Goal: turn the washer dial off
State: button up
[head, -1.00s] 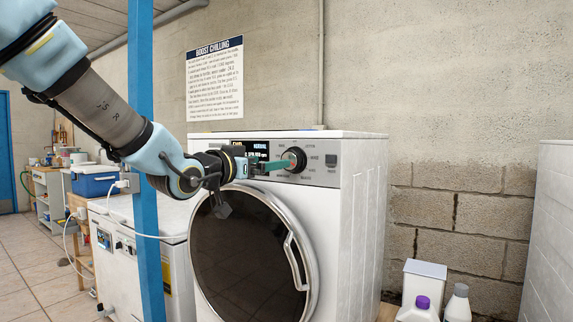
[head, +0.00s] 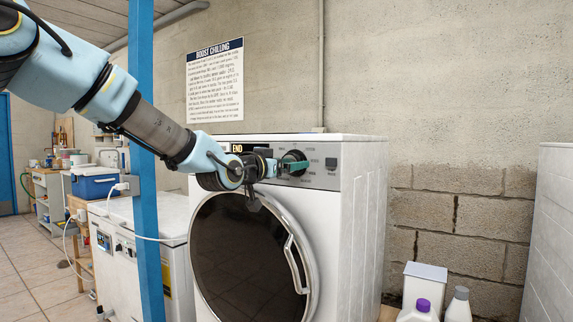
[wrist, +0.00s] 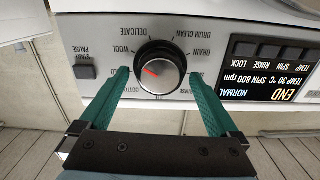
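The washer (head: 345,215) has a round dial (wrist: 170,60) on its control panel, black-rimmed with a silver face. In the wrist view, which is upside down, the dial's red mark points left and slightly up, toward the WOOL label. My gripper (wrist: 159,74) is open, with one green finger on each side of the dial and a small gap on each side. In the head view my gripper (head: 293,166) is at the panel and partly hides the dial (head: 296,156). The lit display (wrist: 268,75) reads END and NORMAL.
A start/pause button (wrist: 86,72) sits beside the dial. A white top-lidded appliance (head: 120,250) is at left. Bottles (head: 458,305) stand at lower right.

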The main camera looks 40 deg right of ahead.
jog(key=c, duration=1.2)
jog(key=n, duration=1.5)
jog(key=n+p, duration=0.1)
jog(key=n, duration=0.7)
jog(key=shift+w+f+n, duration=0.15)
jog(key=shift+f+n, duration=0.15)
jog(key=shift+a, duration=0.1)
